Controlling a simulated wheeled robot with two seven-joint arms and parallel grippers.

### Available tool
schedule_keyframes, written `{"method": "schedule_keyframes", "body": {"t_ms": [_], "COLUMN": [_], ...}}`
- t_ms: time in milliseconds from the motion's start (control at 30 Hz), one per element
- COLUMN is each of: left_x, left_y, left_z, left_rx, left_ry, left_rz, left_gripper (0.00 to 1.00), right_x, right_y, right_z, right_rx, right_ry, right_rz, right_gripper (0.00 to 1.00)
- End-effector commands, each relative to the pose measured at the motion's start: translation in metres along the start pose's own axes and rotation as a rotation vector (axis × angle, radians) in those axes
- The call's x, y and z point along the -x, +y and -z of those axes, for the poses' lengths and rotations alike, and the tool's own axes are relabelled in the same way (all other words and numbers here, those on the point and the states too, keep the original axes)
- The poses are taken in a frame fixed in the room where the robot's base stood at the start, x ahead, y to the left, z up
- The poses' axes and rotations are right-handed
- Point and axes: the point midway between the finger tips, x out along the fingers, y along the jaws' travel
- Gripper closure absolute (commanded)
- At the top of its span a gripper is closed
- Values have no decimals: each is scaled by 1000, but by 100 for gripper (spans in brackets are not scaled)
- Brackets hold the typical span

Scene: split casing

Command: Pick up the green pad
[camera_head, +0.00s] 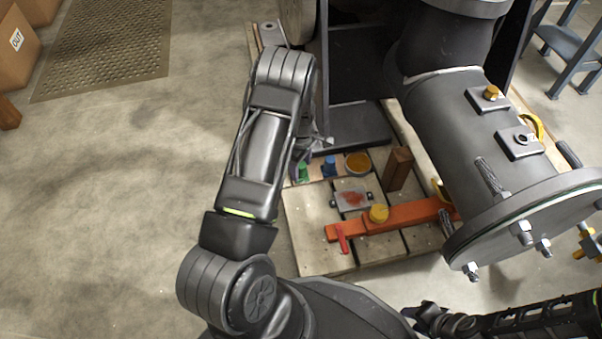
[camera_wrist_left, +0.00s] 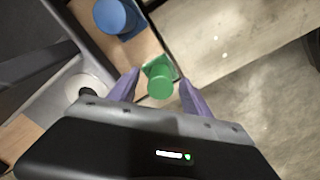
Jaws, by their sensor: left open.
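The green pad (camera_head: 304,173) is at the pallet's left edge in the head view, partly beside my left arm. In the left wrist view the green pad (camera_wrist_left: 160,79) is a small square plate with a round knob. My left gripper (camera_wrist_left: 159,90) is open, with one purple finger on each side of the knob in the picture. I cannot tell how far above the pad the fingers are. In the head view my left gripper (camera_head: 295,167) is mostly hidden by its arm. My right gripper (camera_head: 432,319) is at the lower right, its jaws unclear.
A blue piece (camera_head: 329,166) is close to the right of the pad, then an orange-yellow round dish (camera_head: 357,163) and a brown block (camera_head: 398,168). An orange bar (camera_head: 400,216) crosses the pallet. A large flanged casing (camera_head: 475,135) overhangs the right. Floor left is open.

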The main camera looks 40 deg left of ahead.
Motion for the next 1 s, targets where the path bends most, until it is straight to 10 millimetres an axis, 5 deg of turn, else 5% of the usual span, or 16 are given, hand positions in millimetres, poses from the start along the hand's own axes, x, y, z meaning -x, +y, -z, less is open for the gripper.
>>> {"method": "schedule_keyframes", "body": {"t_ms": [367, 1000], "left_x": [0, 0], "left_y": [0, 0], "left_z": [0, 0], "left_rx": [0, 0], "left_ry": [0, 0], "left_rz": [1, 1], "left_gripper": [43, 95], "right_x": [0, 0], "right_y": [0, 0], "right_z": [0, 0], "right_rx": [0, 0], "right_ry": [0, 0], "right_rz": [0, 0], "right_gripper": [64, 64]}}
